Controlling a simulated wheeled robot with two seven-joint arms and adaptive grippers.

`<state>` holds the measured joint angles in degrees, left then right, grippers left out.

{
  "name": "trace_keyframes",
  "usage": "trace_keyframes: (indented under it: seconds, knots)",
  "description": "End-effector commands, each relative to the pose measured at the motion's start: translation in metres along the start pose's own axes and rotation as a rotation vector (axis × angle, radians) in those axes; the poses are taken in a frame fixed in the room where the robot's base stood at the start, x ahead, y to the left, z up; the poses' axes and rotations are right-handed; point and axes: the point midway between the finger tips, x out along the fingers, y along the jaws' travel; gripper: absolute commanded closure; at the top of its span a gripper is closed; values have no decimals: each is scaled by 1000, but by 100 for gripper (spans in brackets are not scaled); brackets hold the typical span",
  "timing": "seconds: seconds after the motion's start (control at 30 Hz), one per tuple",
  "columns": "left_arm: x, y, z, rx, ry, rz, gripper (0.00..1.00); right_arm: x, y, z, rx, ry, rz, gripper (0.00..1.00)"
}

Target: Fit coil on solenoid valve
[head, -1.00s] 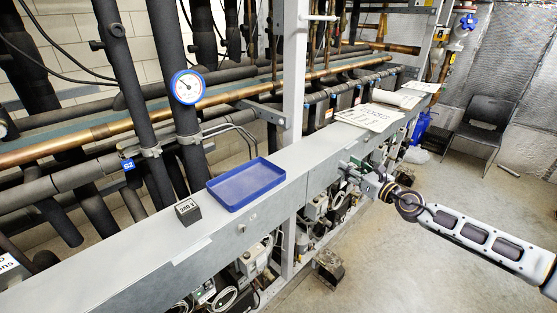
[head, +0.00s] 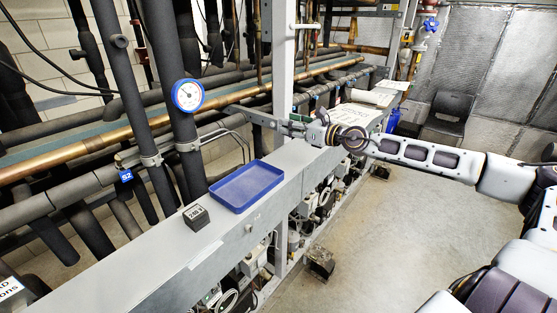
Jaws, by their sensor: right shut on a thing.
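A black block-shaped coil (head: 196,217) with a white label reading "240 V" stands on the grey beam, left of the blue tray. A small brass-coloured stem (head: 119,161) shows on the insulated pipe near a blue "S2" tag (head: 126,176); I cannot tell for sure that it is the solenoid valve. My right gripper (head: 290,126) is over the beam, beside the upright post, pointing left. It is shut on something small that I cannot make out. It is well apart from the coil and the S2 tag. My left gripper is not in view.
An empty blue tray (head: 246,186) lies on the grey beam (head: 150,262). A white post (head: 284,75) rises behind it. A dial gauge (head: 188,95) and thick black pipes stand at the left. Papers (head: 356,114) lie farther along the beam.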

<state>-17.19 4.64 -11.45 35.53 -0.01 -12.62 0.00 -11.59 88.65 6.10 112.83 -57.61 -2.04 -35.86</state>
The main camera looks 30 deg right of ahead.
Motion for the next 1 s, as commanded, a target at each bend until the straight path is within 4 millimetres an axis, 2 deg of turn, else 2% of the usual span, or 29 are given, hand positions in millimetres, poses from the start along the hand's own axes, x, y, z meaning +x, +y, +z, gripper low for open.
trace_keyframes:
  seconds: [0.5,1.0]
  knots:
    - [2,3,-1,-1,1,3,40,0,0,1,0,-1,1,89]
    - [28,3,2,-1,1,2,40,2,0,-26,0,-1,1,89]
